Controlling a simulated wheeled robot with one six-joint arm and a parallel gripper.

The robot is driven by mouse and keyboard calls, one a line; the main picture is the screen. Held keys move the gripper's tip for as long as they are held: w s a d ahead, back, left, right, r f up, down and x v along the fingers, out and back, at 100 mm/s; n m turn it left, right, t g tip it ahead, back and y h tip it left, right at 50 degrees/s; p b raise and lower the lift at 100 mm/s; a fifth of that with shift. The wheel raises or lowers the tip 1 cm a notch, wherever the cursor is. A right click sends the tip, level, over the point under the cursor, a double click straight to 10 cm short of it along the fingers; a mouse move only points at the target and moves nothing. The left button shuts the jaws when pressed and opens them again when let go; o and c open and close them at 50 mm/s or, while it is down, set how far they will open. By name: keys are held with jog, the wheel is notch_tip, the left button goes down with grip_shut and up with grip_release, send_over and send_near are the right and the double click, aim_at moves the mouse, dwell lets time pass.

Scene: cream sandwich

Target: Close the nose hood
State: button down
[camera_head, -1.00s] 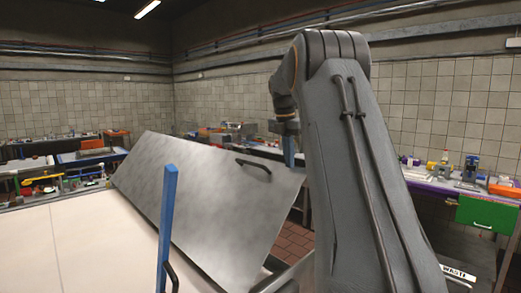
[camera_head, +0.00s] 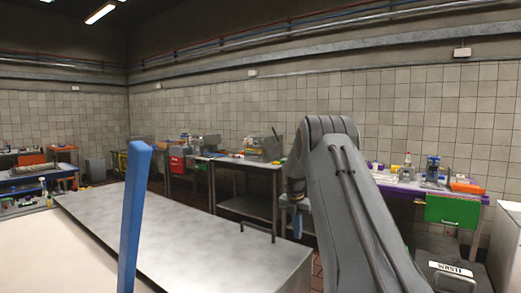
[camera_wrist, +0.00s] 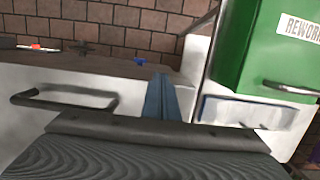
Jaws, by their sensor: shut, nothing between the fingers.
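The nose hood (camera_head: 185,225) is a wide grey metal panel in the head view, lying low and nearly level. A dark handle (camera_head: 258,229) stands at its far right edge. My gripper (camera_head: 297,224) hangs just to the right of that handle, apart from it as far as I can tell. In the wrist view its blue fingers (camera_wrist: 161,97) are together with nothing between them. A black bar handle (camera_wrist: 65,100) shows to their left on a pale surface; it looks like the hood's handle. Whether the hood is fully seated cannot be told.
A blue upright post (camera_head: 135,212) rises in the front left, over a cream surface (camera_head: 55,255). A steel table (camera_head: 235,162) stands behind the hood. A green bin (camera_head: 452,211) is at the right, and a green REWORK box (camera_wrist: 265,50) is near my fingers.

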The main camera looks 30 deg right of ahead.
jog(key=shift+d+f+b, duration=0.2)
jog(key=shift+f+b, duration=0.15)
jog(key=shift+f, duration=1.3)
jog(key=w+d+r+b, duration=0.2)
jog(key=w+d+r, duration=0.2)
jog(key=d+r, duration=0.3)
jog(key=shift+r, duration=1.55)
